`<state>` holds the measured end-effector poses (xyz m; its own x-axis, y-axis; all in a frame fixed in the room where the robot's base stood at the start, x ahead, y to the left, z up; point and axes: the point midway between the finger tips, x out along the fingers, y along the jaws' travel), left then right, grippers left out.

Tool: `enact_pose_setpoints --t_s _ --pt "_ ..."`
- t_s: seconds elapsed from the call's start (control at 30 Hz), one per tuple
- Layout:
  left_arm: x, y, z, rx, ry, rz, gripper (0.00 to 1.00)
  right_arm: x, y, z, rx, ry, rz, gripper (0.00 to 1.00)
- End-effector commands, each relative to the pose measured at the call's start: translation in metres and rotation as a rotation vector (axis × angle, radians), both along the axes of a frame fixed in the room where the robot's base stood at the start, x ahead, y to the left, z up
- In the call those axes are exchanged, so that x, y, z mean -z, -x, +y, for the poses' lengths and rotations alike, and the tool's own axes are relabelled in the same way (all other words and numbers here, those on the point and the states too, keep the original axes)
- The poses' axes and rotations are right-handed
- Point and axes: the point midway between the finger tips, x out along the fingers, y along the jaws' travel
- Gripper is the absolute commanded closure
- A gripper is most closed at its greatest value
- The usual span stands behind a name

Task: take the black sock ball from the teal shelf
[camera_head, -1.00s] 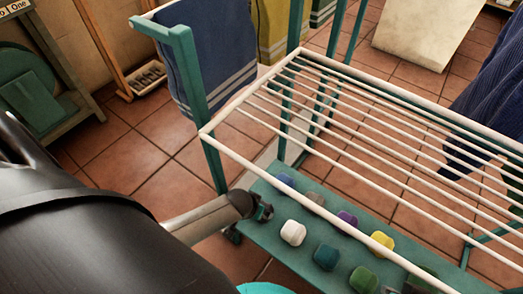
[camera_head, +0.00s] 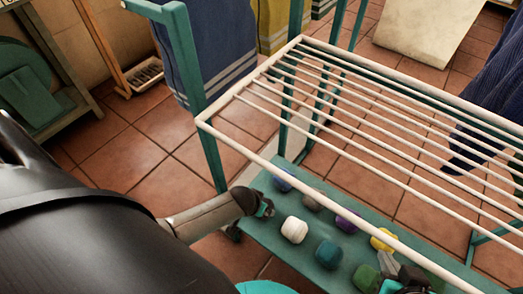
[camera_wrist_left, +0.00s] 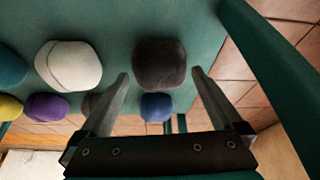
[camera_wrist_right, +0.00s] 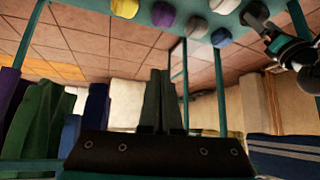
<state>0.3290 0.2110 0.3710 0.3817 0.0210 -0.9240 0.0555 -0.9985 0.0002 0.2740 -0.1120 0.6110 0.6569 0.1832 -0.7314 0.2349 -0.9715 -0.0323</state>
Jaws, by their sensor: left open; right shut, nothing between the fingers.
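The black sock ball (camera_wrist_left: 160,63) sits on the teal shelf (camera_wrist_left: 110,20) and shows between my left gripper's fingertips in the left wrist view. It also shows in the right wrist view (camera_wrist_right: 255,14), just beside the left gripper (camera_wrist_right: 275,42). My left gripper (camera_wrist_left: 160,75) is open and empty, its fingers pointing at the ball with a gap on each side. In the head view the left gripper (camera_head: 265,208) is at the shelf's near left end, and the black ball is hidden there. My right gripper (camera_head: 386,262) is shut and empty near the yellow and green balls.
Near the black ball are a blue ball (camera_wrist_left: 156,107), a white ball (camera_head: 294,230) and a grey-brown ball (camera_head: 312,201). Purple, teal, yellow and green balls lie further along. A white-barred rack (camera_head: 300,140) stands above the shelf. A blue towel (camera_head: 225,55) hangs behind.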

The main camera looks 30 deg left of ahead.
Motion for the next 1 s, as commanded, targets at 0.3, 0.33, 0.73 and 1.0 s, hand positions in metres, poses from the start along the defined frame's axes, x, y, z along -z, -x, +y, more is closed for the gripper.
enact_pose_setpoints --t_s 0.3,0.33,0.73,1.0 --pt "0.012 -0.003 0.0 0.0 0.0 -0.001 0.0 0.001 -0.012 0.022 -0.024 -0.082 -0.158 1.0" --pt "0.013 -0.003 0.0 0.0 0.0 -0.001 0.0 0.0 -0.013 0.024 -0.026 -0.09 -0.174 1.0" --pt "0.027 -0.009 0.0 0.0 0.0 0.0 0.0 -0.009 -0.019 0.048 -0.04 -0.201 -0.372 1.0" --pt "0.032 -0.012 0.0 0.001 0.0 -0.001 0.0 -0.016 -0.019 0.056 -0.038 -0.255 -0.462 1.0"
